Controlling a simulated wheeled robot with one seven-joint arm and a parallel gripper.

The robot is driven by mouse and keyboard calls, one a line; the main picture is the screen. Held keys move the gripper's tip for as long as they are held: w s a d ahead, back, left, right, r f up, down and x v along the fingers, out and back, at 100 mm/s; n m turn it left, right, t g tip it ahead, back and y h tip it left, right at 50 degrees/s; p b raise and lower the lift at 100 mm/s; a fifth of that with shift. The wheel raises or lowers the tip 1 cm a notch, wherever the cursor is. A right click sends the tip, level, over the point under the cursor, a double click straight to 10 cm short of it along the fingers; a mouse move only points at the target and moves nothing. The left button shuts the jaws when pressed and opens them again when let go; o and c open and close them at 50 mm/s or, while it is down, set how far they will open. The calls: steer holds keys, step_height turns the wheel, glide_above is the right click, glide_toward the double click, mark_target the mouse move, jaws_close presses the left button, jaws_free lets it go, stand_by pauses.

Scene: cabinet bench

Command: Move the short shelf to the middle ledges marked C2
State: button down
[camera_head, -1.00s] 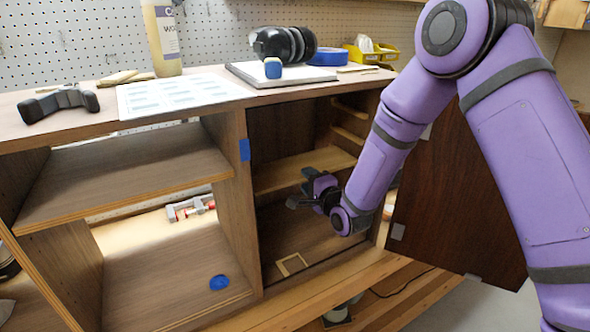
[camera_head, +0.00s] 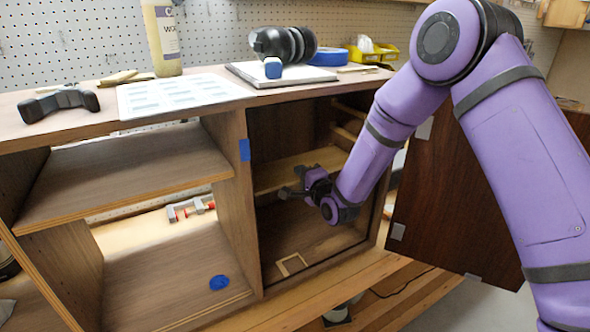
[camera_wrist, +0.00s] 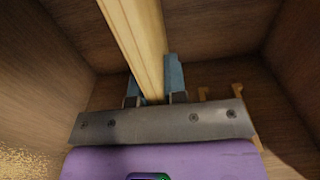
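The short shelf (camera_head: 292,172) is a light wooden board lying across the inside of the right cabinet bay, partly hidden by my gripper. In the wrist view its pale front edge (camera_wrist: 138,38) runs down between my fingers. My gripper (camera_head: 291,182) is at the shelf's front edge, inside the bay opening. In the wrist view my gripper (camera_wrist: 154,88) has its two blue-grey fingers apart, one on each side of the shelf edge. A firm hold does not show. The C2 marks are not readable. Wooden ledges (camera_head: 343,135) show on the bay's right wall above the shelf.
The open dark door (camera_head: 455,205) hangs right of the bay beside my arm. A divider (camera_head: 232,180) with blue tape bounds the bay on the left. A small wooden frame (camera_head: 291,264) lies on the bay floor. The left bay holds a wider shelf (camera_head: 130,168).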

steer(key=shift+r, duration=0.8)
stand_by(0.8)
steer(key=v, duration=1.6)
stand_by(1.5)
step_height(320, 180, up, 9)
steer(key=shift+f, duration=0.2)
stand_by(1.5)
stand_by(0.4)
